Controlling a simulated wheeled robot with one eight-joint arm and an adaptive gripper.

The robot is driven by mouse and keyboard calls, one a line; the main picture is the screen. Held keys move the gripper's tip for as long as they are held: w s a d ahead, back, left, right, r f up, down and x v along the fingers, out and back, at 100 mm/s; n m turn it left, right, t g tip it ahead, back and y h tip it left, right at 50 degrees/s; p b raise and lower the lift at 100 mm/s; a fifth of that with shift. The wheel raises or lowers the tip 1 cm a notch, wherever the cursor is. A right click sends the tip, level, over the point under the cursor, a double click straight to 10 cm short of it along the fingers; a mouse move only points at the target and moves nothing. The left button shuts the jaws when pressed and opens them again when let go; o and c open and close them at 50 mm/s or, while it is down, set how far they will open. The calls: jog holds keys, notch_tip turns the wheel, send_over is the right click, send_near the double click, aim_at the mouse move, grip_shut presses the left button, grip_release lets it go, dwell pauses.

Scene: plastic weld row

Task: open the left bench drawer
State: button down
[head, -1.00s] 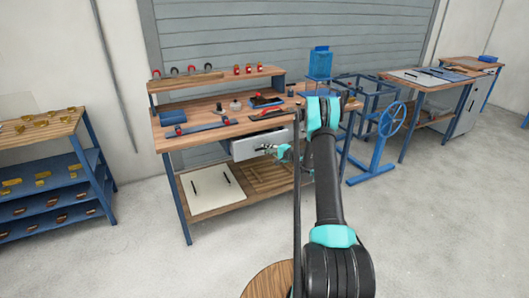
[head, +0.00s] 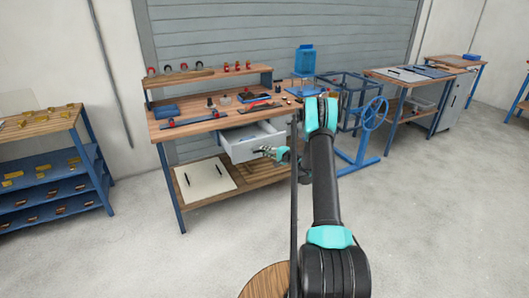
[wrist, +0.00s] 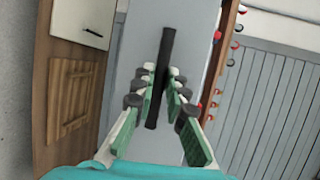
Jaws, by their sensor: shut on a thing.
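The left bench drawer (head: 251,140) is a light grey box under the bench top, pulled partly out so that its inside shows in the head view. My gripper (head: 268,150) is at its front. In the wrist view, the grey drawer front (wrist: 190,35) fills the middle, with a dark bar handle (wrist: 166,52) on it. The fingers of my gripper (wrist: 161,90) stand on both sides of the handle and are shut on it. The arm partly covers the right part of the bench in the head view.
A white panel (head: 205,180) lies on the lower shelf. A blue handwheel stand (head: 372,115) is on the right, a blue shelf rack (head: 50,175) on the left. The floor in front is clear.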

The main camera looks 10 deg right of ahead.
jog(key=c, duration=1.5)
grip_release()
jog(key=shift+c, duration=0.2)
jog(key=v, duration=1.2)
